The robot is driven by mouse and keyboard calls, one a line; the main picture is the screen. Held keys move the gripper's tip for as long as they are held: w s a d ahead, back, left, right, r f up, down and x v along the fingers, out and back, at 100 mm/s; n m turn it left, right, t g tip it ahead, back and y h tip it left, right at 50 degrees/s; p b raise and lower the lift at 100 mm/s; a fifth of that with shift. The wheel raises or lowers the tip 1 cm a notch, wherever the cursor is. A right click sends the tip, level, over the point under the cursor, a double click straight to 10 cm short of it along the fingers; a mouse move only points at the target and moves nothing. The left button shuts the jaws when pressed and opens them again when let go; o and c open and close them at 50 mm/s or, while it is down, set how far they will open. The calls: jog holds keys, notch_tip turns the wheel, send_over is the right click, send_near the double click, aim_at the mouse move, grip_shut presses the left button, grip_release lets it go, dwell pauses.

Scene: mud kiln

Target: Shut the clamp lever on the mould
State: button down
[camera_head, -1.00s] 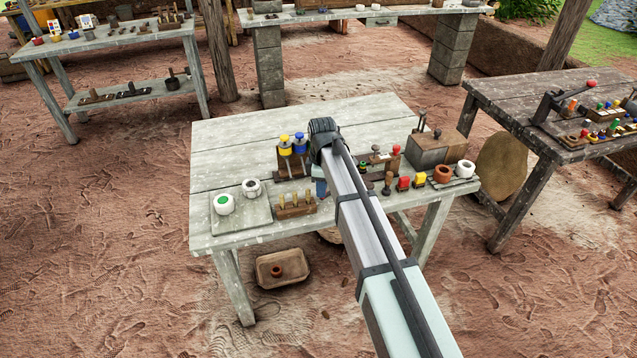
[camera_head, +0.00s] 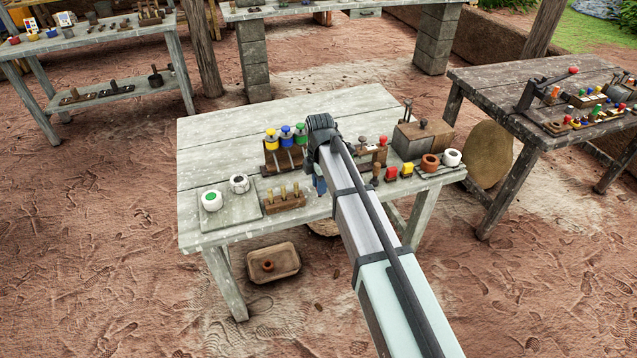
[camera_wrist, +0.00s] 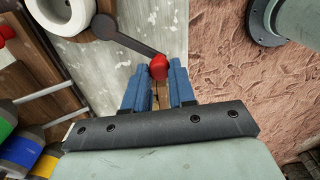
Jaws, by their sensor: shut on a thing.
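In the wrist view a dark clamp lever (camera_wrist: 133,38) runs from a round pivot to a red knob (camera_wrist: 159,67) at its end. My gripper (camera_wrist: 158,70) has its blue fingers closed on this knob. A white ring-shaped body (camera_wrist: 63,14), seemingly the mould, stands beside the pivot and is cut off by the picture's top edge. In the head view my gripper (camera_head: 320,184) is low over the table's front side. There my arm hides the lever and this white body.
In front are a peg block (camera_head: 286,201) and white round pieces on a board. Right are small coloured blocks, pots and a box (camera_head: 423,138).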

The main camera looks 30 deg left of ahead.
jog(key=shift+d, duration=0.1)
jog(key=c, duration=0.9)
grip_release()
jog(key=shift+c, duration=0.2)
notch_tip(320, 180, up, 14)
jog(key=shift+f, duration=0.15)
